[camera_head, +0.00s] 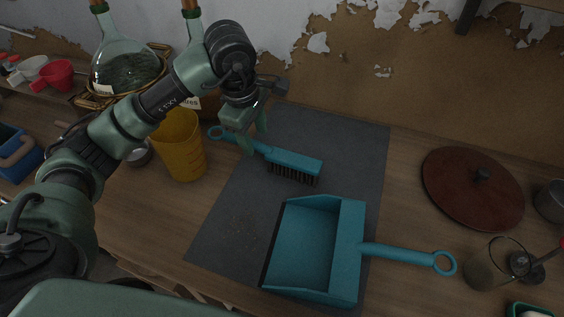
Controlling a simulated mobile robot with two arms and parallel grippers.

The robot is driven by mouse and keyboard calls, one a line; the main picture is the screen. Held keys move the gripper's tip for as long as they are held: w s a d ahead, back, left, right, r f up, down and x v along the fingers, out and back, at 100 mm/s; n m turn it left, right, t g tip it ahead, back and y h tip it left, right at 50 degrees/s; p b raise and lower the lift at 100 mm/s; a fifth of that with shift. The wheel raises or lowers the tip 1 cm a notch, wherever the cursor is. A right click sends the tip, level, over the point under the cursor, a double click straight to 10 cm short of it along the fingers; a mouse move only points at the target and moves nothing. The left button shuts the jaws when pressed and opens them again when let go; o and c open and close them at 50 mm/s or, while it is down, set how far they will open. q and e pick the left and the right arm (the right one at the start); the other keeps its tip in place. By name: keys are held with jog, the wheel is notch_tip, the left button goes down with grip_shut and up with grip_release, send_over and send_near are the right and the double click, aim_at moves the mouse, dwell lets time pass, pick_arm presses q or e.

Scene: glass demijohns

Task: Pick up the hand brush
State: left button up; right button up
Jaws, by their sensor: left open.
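The hand brush (296,163) is blue with dark bristles and lies on the dark grey mat (350,140). Its handle points left and ends in a ring near the yellow jug. My left gripper (254,140) is open, pointing down at the brush handle. Its fingers overlap the handle in the picture; I cannot tell whether they touch it. Part of the handle is hidden behind the fingers. My right gripper is not in view.
A blue dustpan (305,245) lies on the mat in front of the brush, handle to the right. A yellow jug (182,150) stands close left of the gripper. Glass demijohns (122,62) stand behind the arm. A round brown lid (470,190) lies at the right.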

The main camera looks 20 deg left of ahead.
aim_at(259, 144)
pick_arm(q)
jog(key=f, duration=0.1)
jog(key=w+f+p, duration=0.1)
jog(key=f, duration=0.3)
jog(key=shift+w+d+f, duration=0.15)
jog(key=shift+w, duration=0.1)
grip_shut()
